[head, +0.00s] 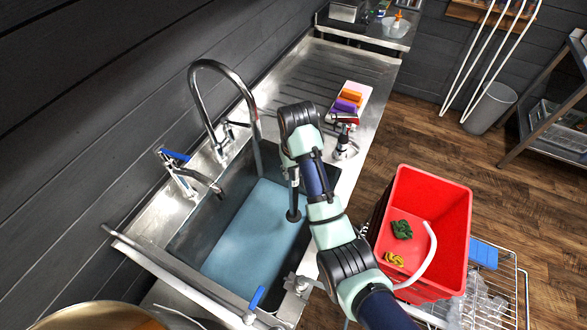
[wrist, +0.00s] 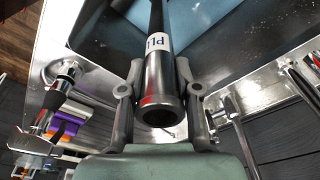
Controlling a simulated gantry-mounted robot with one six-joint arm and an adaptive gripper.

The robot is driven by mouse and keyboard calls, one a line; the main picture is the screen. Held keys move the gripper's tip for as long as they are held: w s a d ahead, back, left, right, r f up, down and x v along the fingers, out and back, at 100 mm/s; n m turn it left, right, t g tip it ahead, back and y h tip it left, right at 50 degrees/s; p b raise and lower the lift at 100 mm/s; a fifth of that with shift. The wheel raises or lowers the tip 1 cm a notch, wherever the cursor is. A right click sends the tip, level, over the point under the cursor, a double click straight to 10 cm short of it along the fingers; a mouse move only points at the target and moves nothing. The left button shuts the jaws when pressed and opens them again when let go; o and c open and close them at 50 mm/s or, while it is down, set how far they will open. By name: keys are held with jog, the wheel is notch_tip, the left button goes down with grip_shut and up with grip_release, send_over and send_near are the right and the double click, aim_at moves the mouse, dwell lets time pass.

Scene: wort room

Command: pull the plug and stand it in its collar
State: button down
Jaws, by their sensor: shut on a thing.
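The plug is a tall tube (wrist: 158,72) with a white label reading "PL", its open end facing the wrist camera. My gripper (wrist: 160,88) is shut on it near that end, one finger on each side. In the head view my gripper (head: 291,166) is over the sink, and the plug hangs below it, ending in a dark round foot (head: 293,214) over the blue water (head: 245,240). I cannot tell whether the foot touches the water. A steel ring (head: 346,152), possibly the collar, is on the sink's right rim; it also shows in the wrist view (wrist: 85,78).
A tall curved tap (head: 212,66) and a blue-handled tap (head: 180,165) line the left side. A red crate (head: 450,205) stands right of the sink. The drainboard (head: 310,75) is mostly clear.

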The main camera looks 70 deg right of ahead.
jog(key=shift+r, duration=0.3)
